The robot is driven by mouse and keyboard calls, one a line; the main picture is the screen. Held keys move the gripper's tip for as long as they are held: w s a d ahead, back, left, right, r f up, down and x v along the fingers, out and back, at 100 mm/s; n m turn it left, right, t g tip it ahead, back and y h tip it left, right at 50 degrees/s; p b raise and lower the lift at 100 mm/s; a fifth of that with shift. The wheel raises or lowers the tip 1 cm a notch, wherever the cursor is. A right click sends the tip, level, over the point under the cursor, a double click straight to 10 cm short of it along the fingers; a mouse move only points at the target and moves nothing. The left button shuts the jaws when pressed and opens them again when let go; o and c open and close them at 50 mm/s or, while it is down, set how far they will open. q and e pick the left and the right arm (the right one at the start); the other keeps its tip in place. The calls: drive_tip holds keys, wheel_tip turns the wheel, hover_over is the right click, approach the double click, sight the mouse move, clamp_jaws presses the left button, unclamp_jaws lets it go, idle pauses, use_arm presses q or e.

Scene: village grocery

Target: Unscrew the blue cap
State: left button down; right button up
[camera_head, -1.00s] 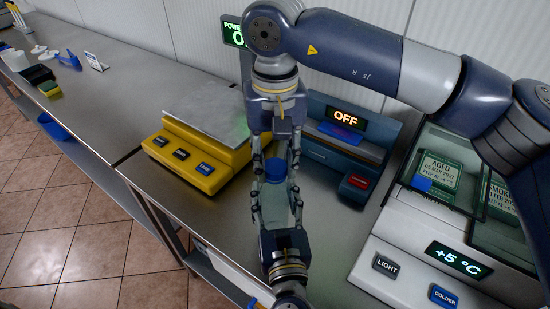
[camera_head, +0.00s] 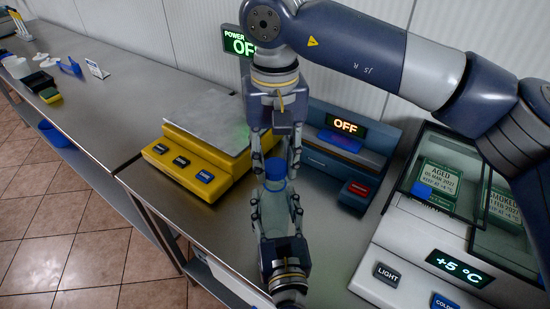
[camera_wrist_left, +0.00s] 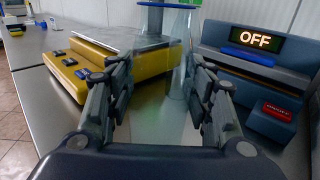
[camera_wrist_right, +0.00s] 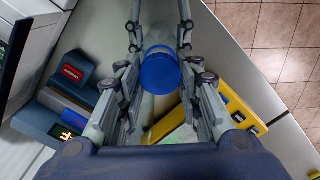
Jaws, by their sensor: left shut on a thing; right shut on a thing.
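The clear bottle (camera_head: 274,207) has a blue cap (camera_head: 275,168) and stands upright between my two grippers in the head view. My left gripper (camera_head: 276,212) comes from below and is shut on the bottle's body. In the left wrist view the see-through bottle (camera_wrist_left: 178,75) is between the fingers. My right gripper (camera_head: 276,172) comes from above and is shut on the blue cap. In the right wrist view the cap (camera_wrist_right: 160,72) shows face-on as a round blue disc between the fingers. Whether the bottle's base touches the counter is hidden.
A yellow scale (camera_head: 190,165) with a metal plate stands to the left. A blue device with an OFF display (camera_head: 345,126) is behind on the right. A white cooler (camera_head: 400,270) with glass lids is at the right. A sponge (camera_head: 49,95) and small items lie far left.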

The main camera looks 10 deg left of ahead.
sight(275, 166)
drive_tip(key=shift+r, duration=2)
use_arm(q)
drive_tip(key=c, duration=0.7)
unclamp_jaws()
drive_tip(key=v, duration=1.2)
use_arm(e)
drive_tip(key=shift+f, duration=0.1)
